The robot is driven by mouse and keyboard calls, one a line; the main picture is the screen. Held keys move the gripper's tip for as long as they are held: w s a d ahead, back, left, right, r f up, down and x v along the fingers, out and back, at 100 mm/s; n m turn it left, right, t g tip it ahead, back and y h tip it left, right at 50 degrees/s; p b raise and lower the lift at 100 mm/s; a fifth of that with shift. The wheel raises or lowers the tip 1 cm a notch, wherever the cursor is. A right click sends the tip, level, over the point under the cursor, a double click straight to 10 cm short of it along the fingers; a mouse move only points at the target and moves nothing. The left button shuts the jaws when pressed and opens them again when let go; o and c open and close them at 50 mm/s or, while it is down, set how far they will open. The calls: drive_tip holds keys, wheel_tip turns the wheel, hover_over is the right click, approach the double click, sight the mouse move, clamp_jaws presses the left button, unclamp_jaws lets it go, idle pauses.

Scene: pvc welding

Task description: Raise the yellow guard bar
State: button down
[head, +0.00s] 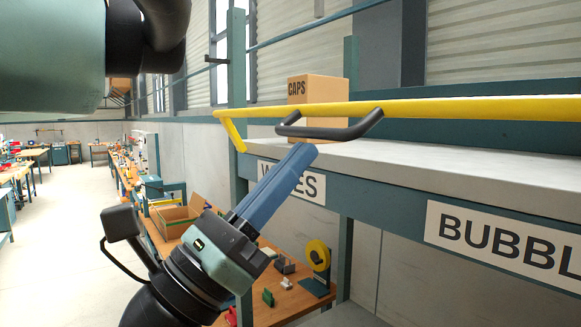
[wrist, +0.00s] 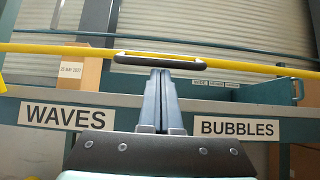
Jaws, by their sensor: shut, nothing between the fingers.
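The yellow guard bar (head: 430,109) runs along the front of a shelf, and its left end bends down to the shelf frame. A black handle (head: 330,131) hangs from the bar. My gripper (head: 304,150) is shut and empty, its blue fingers pointing up toward the handle from below. In the wrist view the bar (wrist: 60,49) crosses the picture, and the handle (wrist: 160,61) lies just beyond the tips of my gripper (wrist: 160,72). I cannot tell whether the fingertips touch the handle.
A cardboard box marked CAPS (head: 318,89) stands on the shelf (head: 420,160) behind the bar. Labels read WAVES (wrist: 64,117) and BUBBLES (wrist: 237,128) on the shelf front. Below is a wooden workbench (head: 290,300) with an open carton (head: 178,218). Open floor (head: 60,230) lies at left.

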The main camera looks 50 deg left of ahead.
drive_tip(key=shift+r+g+p, duration=0.4)
drive_tip(key=shift+r+p, duration=0.05)
drive_tip(key=shift+p, duration=0.7)
drive_tip(key=r+g+p, duration=0.1)
drive_tip(key=p, duration=0.2)
drive_tip(key=shift+w+r+p, duration=0.1)
drive_tip(key=shift+r+p, duration=0.2)
drive_tip(key=shift+p, duration=0.1)
drive_tip(key=r+g+p, duration=0.1)
drive_tip(key=p, duration=0.1)
drive_tip(key=shift+w+p, duration=0.15)
drive_tip(key=shift+p, duration=0.15)
drive_tip(key=shift+w+p, duration=0.15)
drive_tip(key=shift+p, duration=0.15)
drive_tip(key=shift+w+d+r+p, duration=0.1)
drive_tip(key=shift+w+r+p, duration=0.55)
drive_tip(key=shift+r+p, duration=0.15)
